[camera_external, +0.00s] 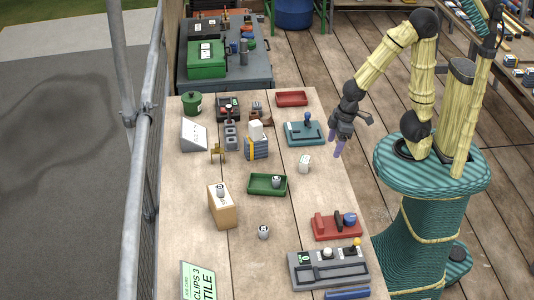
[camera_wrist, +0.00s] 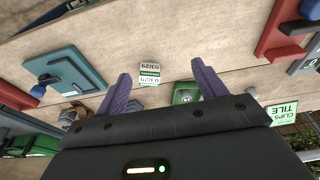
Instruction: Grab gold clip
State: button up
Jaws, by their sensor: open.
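A small gold-coloured piece (camera_external: 218,153), which looks like the gold clip, stands on the left part of the wooden table, in front of the sloped white panel. It is too small for its shape to be clear, and I cannot make it out in the wrist view. My gripper (camera_external: 339,150) hangs at the table's right edge, well to the right of the gold piece. Its two purple fingers (camera_wrist: 161,70) are spread apart with nothing held between them. A small white labelled block (camera_wrist: 149,73) shows beyond the fingers and lies on the table (camera_external: 304,163).
A cardboard box (camera_external: 226,212) stands nearer the front. A red holder (camera_external: 325,232) is at the right edge.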

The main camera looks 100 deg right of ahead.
jog(key=w+v, duration=0.1)
jog(key=v, duration=0.4)
jog(key=m+g+h+b, duration=0.25)
jog(key=m+h, duration=0.95)
jog(key=m, duration=0.6)
send_over(217, 150)
jog(key=a, duration=0.3)
jog(key=shift+f, duration=2.6)
jog(key=shift+f+p, duration=0.3)
jog(key=shift+f, duration=2.6)
jog(key=shift+f, duration=0.1)
